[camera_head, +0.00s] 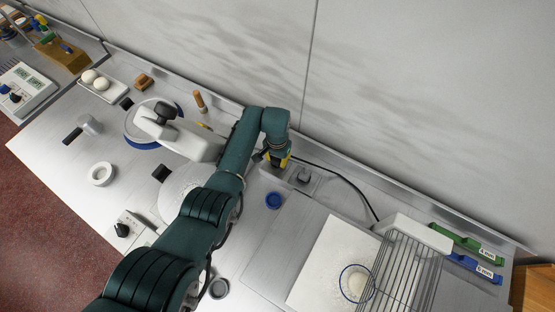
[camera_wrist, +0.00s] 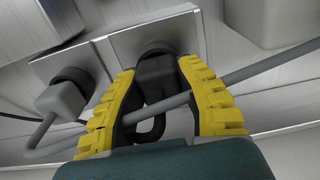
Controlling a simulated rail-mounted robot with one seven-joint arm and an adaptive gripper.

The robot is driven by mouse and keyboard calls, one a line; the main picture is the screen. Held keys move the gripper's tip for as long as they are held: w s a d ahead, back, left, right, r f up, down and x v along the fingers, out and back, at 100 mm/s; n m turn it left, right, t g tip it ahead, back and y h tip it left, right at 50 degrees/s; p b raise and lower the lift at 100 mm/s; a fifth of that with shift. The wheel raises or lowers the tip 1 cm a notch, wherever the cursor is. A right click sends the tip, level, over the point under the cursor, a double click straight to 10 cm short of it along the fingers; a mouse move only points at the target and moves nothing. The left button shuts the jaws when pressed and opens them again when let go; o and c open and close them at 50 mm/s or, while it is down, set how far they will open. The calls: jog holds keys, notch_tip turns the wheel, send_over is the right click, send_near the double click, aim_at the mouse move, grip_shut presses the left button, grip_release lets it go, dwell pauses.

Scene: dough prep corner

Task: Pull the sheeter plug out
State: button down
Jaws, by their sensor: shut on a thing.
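My gripper (camera_head: 277,160) is at the outlet panel (camera_head: 318,180) by the back wall. In the wrist view, its yellow fingers (camera_wrist: 158,66) are shut on a dark plug (camera_wrist: 156,82) at a round socket (camera_wrist: 157,47). The plug appears to be at the socket's mouth; how deep it sits is hard to tell. A grey plug (camera_wrist: 64,101) sits in the neighbouring socket, outside the fingers; it also shows in the head view (camera_head: 304,175). The sheeter, apparently the white machine with a wire grid (camera_head: 408,268), stands at the right. A dark cable (camera_head: 345,182) runs from the outlet area toward it.
A grey cable (camera_wrist: 240,78) crosses the fingers in the wrist view. A blue round cup (camera_head: 273,200) stands in front of the outlets. A white machine with a blue-rimmed bowl (camera_head: 150,125) is at left. Bare metal counter (camera_head: 255,250) lies right of my arm.

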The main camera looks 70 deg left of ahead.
aim_at(277, 158)
jog(key=shift+r+p, duration=1.6)
jog(key=shift+r, duration=0.1)
notch_tip(277, 158, up, 5)
jog(key=p, duration=0.4)
jog(key=shift+r+p, duration=0.1)
jog(key=shift+p, duration=0.3)
